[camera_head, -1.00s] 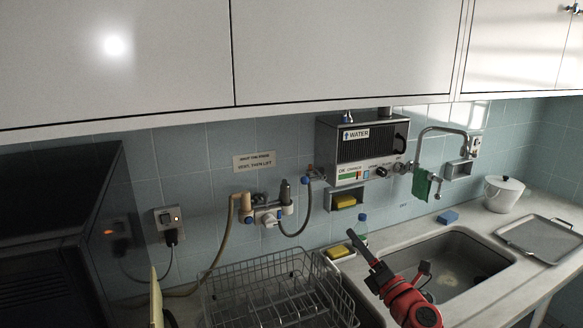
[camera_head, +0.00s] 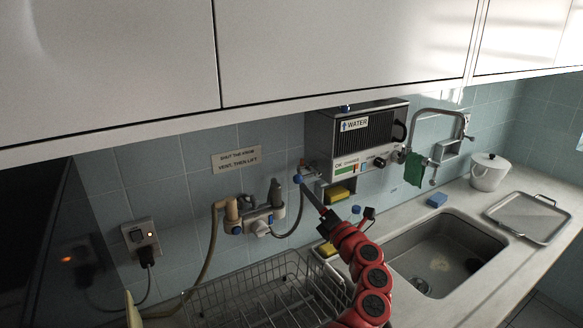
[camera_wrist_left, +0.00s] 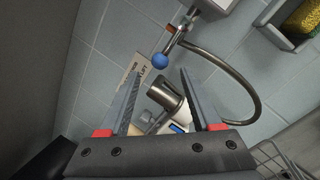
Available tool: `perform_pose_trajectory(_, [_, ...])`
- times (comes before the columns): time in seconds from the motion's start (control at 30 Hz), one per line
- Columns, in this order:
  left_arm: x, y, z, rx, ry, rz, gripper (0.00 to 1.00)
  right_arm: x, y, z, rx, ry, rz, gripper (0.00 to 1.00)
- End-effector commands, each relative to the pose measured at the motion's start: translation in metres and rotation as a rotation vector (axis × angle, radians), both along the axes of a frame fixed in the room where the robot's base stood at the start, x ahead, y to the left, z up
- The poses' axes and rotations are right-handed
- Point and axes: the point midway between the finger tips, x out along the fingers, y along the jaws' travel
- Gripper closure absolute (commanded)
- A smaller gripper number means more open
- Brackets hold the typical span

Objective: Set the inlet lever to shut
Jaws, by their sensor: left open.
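The inlet lever appears to be the short metal lever with a blue ball end (camera_head: 298,179) on the wall fitting left of the water heater (camera_head: 358,143). In the left wrist view the blue ball (camera_wrist_left: 160,60) lies just beyond the fingertips, roughly between them in the picture; I see no contact. The metal lever runs from the ball up and right to the pipe. My left gripper (camera_head: 336,199) is open and empty in front of the wall; its fingers also show in the left wrist view (camera_wrist_left: 160,76). My right gripper is not in view.
A mixer fitting with a grey cylinder (camera_head: 276,194) and a hose stands left of the lever; the cylinder (camera_wrist_left: 166,95) also shows between the fingers. A wire rack (camera_head: 250,300) is below. The sink (camera_head: 440,255) is to the right. Cupboards (camera_head: 340,45) hang above.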

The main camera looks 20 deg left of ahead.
Motion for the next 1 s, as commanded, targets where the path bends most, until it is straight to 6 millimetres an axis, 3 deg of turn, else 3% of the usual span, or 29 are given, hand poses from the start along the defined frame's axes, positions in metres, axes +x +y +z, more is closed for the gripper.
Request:
perform_pose_trajectory(0.03, [0.008,0.010,0.011,0.005,-0.002,0.000,0.35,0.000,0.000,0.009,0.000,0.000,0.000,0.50])
perform_pose_trajectory(0.4, [0.053,0.066,0.025,0.006,0.000,-0.003,0.35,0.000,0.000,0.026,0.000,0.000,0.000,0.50])
perform_pose_trajectory(0.63, [0.062,0.079,0.028,0.003,-0.001,-0.002,0.35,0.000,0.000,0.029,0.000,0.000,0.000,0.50])
perform_pose_trajectory(0.93, [0.063,0.081,0.027,0.000,-0.001,-0.002,0.35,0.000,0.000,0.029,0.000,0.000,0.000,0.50])
perform_pose_trajectory(1.0, [0.063,0.081,0.027,0.000,-0.001,-0.002,0.44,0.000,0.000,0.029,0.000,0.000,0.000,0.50])
